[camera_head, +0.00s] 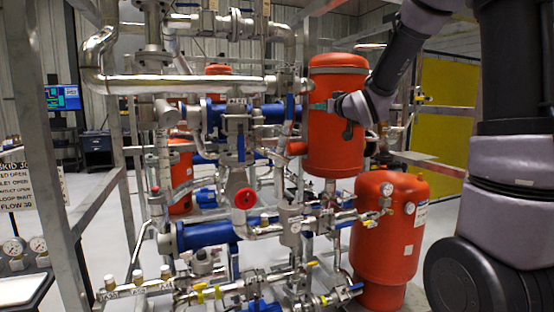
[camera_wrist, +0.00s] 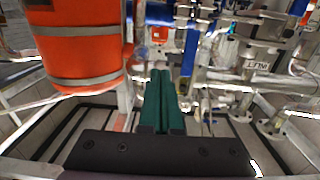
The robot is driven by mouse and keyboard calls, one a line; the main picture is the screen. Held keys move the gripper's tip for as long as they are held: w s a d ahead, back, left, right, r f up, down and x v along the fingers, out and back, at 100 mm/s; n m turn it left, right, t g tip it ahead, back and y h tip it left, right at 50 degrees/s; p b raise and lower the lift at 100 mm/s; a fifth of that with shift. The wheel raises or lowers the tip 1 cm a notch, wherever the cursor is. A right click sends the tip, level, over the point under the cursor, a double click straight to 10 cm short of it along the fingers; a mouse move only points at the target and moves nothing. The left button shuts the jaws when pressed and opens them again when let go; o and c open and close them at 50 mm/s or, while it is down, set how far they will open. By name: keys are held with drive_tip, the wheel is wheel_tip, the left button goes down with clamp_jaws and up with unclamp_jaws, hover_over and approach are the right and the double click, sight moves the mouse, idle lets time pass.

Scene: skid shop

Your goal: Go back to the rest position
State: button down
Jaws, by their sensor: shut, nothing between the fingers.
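My gripper (camera_head: 320,106) is at the end of my raised arm, which comes in from the right in the head view. It is in front of the upper red tank (camera_head: 338,142) and points left towards the pipework. In the wrist view its green fingers (camera_wrist: 160,75) are together with nothing between them. The red tank (camera_wrist: 82,45) stands to the left of the fingers there. Whether the fingers touch any pipe cannot be told; they look apart from the tank.
A lower red tank (camera_head: 388,225) stands beside the skid. Blue cylinders (camera_head: 205,233), a red handwheel (camera_head: 245,198) and silver pipes (camera_head: 190,85) crowd the middle. A grey frame post (camera_head: 45,130) and a sign (camera_head: 28,188) are at left. A yellow panel (camera_head: 450,115) is behind my arm.

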drive_tip(key=s+d+m+g+h, duration=0.2)
drive_tip(key=s+d+m+h, duration=0.15)
drive_tip(key=s+d, duration=0.3)
drive_tip(key=s+f+m+g, duration=0.2)
drive_tip(key=s+f+g, duration=0.1)
drive_tip(key=s, duration=1)
drive_tip(key=s+f+m+g, duration=0.2)
drive_tip(key=s+g, duration=0.3)
drive_tip(key=s, duration=0.9)
drive_tip(key=shift+a+f, duration=0.35)
drive_tip(key=shift+f, duration=0.1)
